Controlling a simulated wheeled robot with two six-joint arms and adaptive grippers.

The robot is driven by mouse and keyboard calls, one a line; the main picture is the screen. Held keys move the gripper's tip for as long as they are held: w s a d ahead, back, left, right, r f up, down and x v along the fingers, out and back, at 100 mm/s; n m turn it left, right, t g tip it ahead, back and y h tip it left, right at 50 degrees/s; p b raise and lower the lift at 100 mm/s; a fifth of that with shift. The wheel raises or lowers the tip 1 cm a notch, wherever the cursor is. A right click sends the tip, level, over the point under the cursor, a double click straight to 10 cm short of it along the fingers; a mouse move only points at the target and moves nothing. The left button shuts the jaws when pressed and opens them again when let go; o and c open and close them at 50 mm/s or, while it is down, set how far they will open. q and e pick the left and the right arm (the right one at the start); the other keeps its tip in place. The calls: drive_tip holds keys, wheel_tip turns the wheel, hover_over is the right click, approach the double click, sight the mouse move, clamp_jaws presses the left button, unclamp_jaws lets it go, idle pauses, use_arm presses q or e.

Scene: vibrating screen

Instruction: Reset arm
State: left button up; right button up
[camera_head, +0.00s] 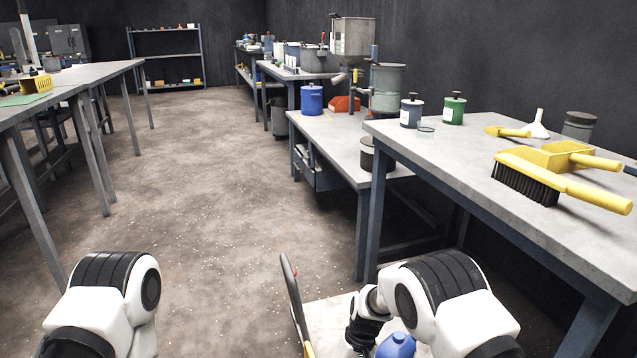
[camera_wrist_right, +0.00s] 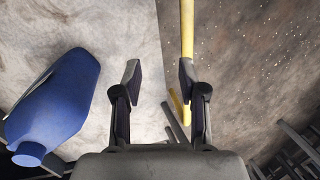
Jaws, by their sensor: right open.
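My right gripper (camera_wrist_right: 158,75) is open and empty in the right wrist view, its two fingers apart over a pale flat platform (camera_wrist_right: 115,35) and the edge of the floor. A blue container (camera_wrist_right: 58,108) with a round cap lies to the left of the fingers, apart from them. In the head view my right arm is bent at the lower right, and part of the blue container (camera_head: 396,345) shows beside it. The right fingers are hidden there. My left arm shows at the lower left, but its gripper is out of the frame.
A yellow bar (camera_wrist_right: 187,30) stands by the platform's edge. The central floor (camera_head: 210,180) is clear.

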drive_tip(key=s+d+f+m+g+h, duration=0.1)
drive_tip(key=s+d+f, duration=0.2)
drive_tip(key=s+d, duration=0.2)
drive_tip(key=s+d+f+m+g, duration=0.1)
drive_tip(key=s+d+f, duration=0.25)
drive_tip(key=s, duration=0.25)
drive_tip(key=s+d+r+t+h, duration=0.1)
drive_tip(key=s+d, duration=0.4)
drive_tip(key=s, duration=0.8)
drive_tip(key=s+d+r, duration=0.1)
drive_tip(key=s+d, duration=0.4)
drive_tip(key=s, duration=0.8)
drive_tip(key=w+r+m+t+p, duration=0.1)
drive_tip(key=w+r+t+p, duration=0.1)
drive_tip(key=r+p, duration=3)
drive_tip(key=shift+w+r, duration=0.3)
drive_tip(key=shift+w, duration=0.25)
